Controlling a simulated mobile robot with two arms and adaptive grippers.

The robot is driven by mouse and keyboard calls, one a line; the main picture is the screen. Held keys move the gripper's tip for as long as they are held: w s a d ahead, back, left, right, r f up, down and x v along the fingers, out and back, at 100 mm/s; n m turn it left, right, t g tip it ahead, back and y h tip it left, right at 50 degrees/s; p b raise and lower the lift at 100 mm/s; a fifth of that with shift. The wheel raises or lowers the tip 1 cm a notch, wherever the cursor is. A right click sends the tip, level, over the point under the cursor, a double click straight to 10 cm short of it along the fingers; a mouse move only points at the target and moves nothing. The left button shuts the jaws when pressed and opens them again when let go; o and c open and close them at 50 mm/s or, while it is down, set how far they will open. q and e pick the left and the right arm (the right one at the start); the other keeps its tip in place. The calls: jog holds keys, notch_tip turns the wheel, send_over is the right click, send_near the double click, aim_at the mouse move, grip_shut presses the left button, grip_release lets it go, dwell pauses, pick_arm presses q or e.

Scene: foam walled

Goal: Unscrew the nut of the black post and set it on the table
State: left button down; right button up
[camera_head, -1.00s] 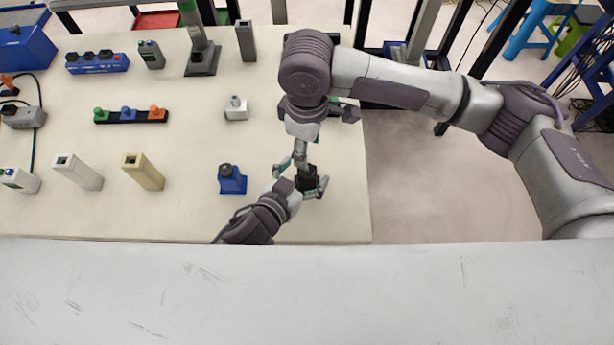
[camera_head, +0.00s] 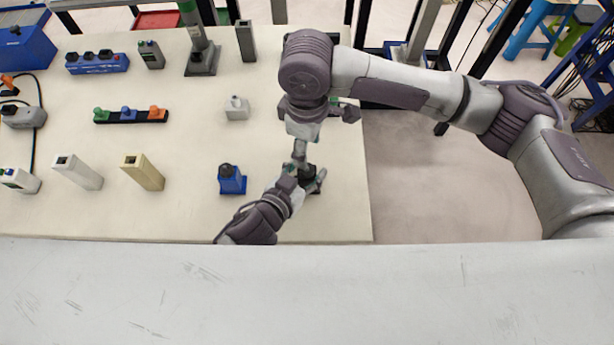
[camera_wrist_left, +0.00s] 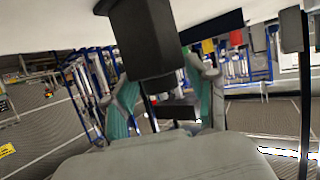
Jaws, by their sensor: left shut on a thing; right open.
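The black post (camera_head: 307,171) stands near the right edge of the table, mostly covered by my grippers. In the left wrist view its dark square body (camera_wrist_left: 145,40) shows large at the top. My left gripper (camera_head: 306,183) reaches in from the lower left and is shut on the post, low down. Its teal finger pads show either side of the post in the left wrist view (camera_wrist_left: 160,100). My right gripper (camera_head: 300,160) points down from above, directly over the post, and is open. The nut is hidden by the grippers, so I cannot tell its position on the post.
A blue post (camera_head: 231,180) stands close to the left of my left gripper. Cream (camera_head: 143,172) and white (camera_head: 78,172) posts stand further left. A small light-grey post (camera_head: 237,109) stands behind. Bare table lies around the blue post. The table's right edge (camera_head: 369,190) is near.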

aim_at(307, 177)
jog(key=m, duration=0.3)
jog(key=shift+m, duration=0.7)
jog(key=shift+f, duration=0.3)
notch_tip(307, 177, down, 7)
jog(key=shift+f, duration=0.2)
grip_shut()
jog(key=n, duration=0.5)
jog(key=shift+n, duration=0.3)
jog(key=n, duration=0.4)
